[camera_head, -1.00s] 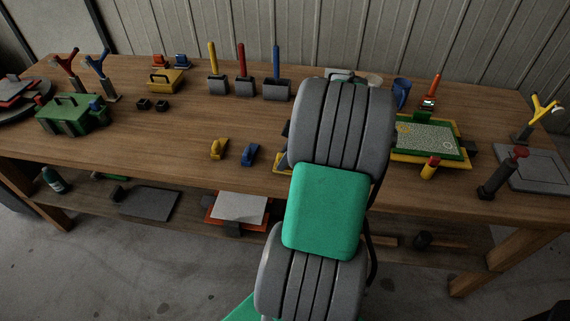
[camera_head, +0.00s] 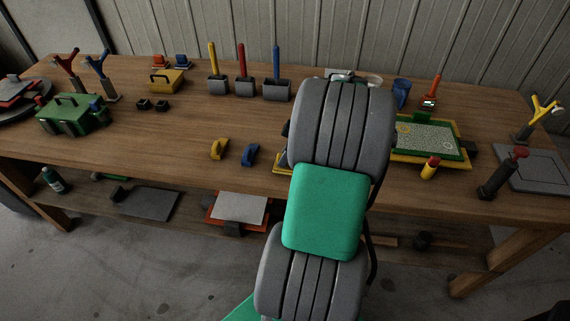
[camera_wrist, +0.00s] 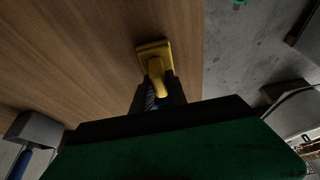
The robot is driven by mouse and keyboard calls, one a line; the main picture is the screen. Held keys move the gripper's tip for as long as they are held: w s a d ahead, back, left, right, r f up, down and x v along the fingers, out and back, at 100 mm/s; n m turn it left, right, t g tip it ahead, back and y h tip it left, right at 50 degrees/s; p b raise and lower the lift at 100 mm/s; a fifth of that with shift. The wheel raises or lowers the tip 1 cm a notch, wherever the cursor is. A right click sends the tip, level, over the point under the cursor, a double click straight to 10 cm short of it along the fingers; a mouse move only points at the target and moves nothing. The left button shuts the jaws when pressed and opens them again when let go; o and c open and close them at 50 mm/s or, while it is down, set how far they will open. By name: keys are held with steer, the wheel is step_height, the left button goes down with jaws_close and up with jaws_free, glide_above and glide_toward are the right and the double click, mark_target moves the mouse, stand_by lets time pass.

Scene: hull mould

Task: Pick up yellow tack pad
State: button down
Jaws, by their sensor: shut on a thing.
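The yellow tack pad (camera_wrist: 154,46) shows in the wrist view as a small flat yellow plate with a raised grip. My gripper (camera_wrist: 158,92) is shut on that grip, with its dark jaws on either side. I cannot tell whether the pad touches the wooden bench (camera_wrist: 90,50) or hangs just above it. In the head view my arm hides the gripper and most of what is around it. A bit of yellow (camera_head: 281,166) shows at the arm's left edge there.
A small yellow piece (camera_head: 219,148) and a blue piece (camera_head: 250,154) lie left of my arm. Several long-handled tools, including a blue-handled one (camera_head: 276,75), stand behind. A green-and-yellow tray (camera_head: 462,161) lies to the right. The bench's front edge is close.

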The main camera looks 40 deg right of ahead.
steer(key=shift+r, duration=0.45)
steer(key=r, duration=0.3)
steer(key=shift+s+d, duration=0.1)
steer(key=shift+s, duration=0.1)
steer(key=s+r, duration=0.4)
steer(key=s, duration=0.2)
steer(key=s+d+r+p, duration=0.1)
steer(key=s+r, duration=0.4)
steer(key=s, duration=0.2)
steer(key=shift+s+d, duration=0.25)
steer(key=shift+s, duration=0.05)
steer(key=c, duration=1.8)
jaws_free()
steer(key=shift+r, duration=0.1)
jaws_close()
